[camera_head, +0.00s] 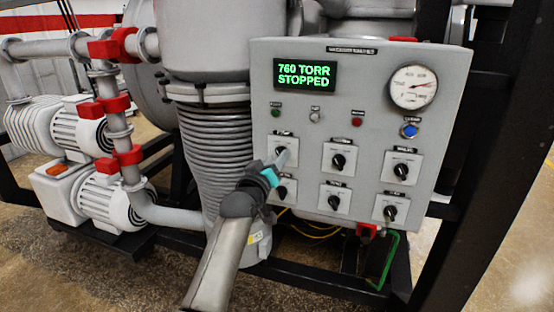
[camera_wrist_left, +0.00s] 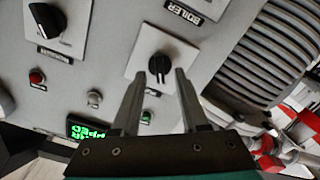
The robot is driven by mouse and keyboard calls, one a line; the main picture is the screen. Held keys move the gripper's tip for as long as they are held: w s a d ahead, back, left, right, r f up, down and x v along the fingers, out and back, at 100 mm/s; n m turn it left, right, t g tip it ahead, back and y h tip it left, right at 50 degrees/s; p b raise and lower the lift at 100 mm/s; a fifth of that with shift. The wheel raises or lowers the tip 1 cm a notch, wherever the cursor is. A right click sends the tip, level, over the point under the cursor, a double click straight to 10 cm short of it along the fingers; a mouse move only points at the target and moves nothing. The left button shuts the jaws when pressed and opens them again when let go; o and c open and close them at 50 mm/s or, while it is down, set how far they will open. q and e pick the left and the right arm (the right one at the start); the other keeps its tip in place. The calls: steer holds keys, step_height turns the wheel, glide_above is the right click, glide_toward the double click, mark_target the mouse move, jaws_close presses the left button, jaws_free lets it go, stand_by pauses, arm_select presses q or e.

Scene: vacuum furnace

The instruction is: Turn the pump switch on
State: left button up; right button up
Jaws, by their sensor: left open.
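The grey control panel (camera_head: 345,115) has two rows of black rotary switches on white plates. In the left wrist view, that switch's black knob (camera_wrist_left: 159,66) lies between the tips of my open left gripper (camera_wrist_left: 160,75), with a gap on each side. Whether the tips reach the plate is unclear. My right gripper is not in view.
The display (camera_head: 304,75) reads 760 TORR STOPPED. A gauge (camera_head: 413,87), small lamps and a blue button (camera_head: 409,131) sit on the panel. A ribbed column (camera_head: 215,140) stands left of it, pumps (camera_head: 100,165) farther left. Another knob (camera_head: 338,161) sits close right.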

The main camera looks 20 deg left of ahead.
arm_select(q)
steer(key=shift+w, duration=0.65)
steer(key=shift+c, duration=0.4)
jaws_close()
